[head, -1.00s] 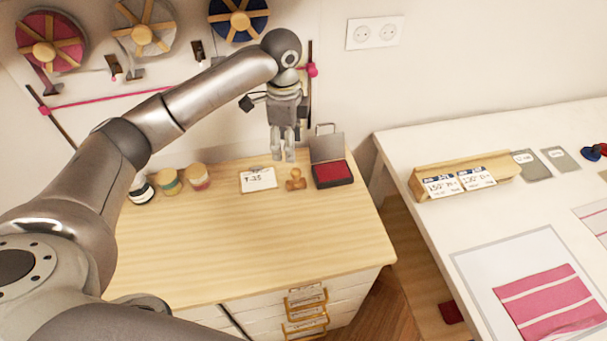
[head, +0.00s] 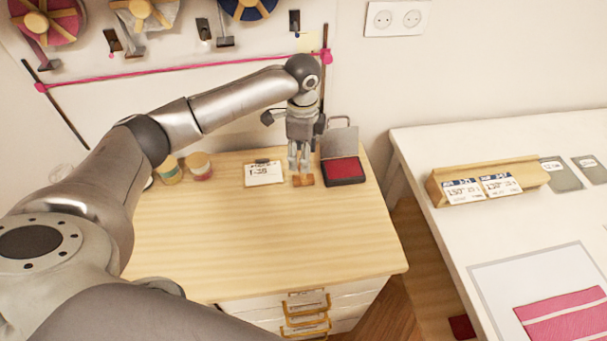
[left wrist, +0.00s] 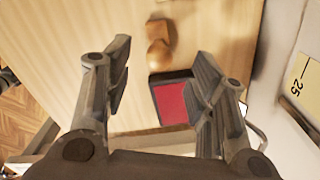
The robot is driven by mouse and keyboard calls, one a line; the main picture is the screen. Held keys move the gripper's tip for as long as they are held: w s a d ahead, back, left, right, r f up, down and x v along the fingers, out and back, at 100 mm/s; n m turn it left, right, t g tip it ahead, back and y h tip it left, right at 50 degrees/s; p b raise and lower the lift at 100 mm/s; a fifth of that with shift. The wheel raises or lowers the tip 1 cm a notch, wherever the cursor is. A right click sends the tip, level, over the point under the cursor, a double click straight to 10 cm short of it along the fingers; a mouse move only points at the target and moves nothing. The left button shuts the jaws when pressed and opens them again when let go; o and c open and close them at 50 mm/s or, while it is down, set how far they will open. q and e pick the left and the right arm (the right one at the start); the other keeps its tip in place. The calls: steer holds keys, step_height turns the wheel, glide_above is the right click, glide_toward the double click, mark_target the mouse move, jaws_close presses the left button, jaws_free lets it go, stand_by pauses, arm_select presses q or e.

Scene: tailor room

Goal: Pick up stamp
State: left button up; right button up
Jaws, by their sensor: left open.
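The small wooden stamp (head: 304,181) stands on the light wooden cabinet top, just left of the ink pad. My left gripper (head: 299,169) points down directly at it, and its fingers hide the stamp's handle in the head view. In the left wrist view the stamp (left wrist: 158,52) shows its round knob and lies in the gap between the two spread fingertips (left wrist: 162,58). The fingers are open and hold nothing. Whether the fingertips are level with the handle or above it, I cannot tell. My right gripper is not in view.
The open red ink pad (head: 343,170) with its raised lid sits close right of the stamp. A small card sign (head: 264,173) stands to the left. Jars (head: 198,166) stand farther left. The front of the cabinet top (head: 260,230) is clear. A white table (head: 440,230) is at right.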

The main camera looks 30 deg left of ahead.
mark_target(302, 180)
arm_select(q)
step_height(302, 180, down, 4)
steer(key=shift+d+r+p, duration=0.1)
steer(key=shift+d+p, duration=0.05)
steer(key=shift+p, duration=0.55)
steer(key=shift+f, duration=0.65)
jaws_close()
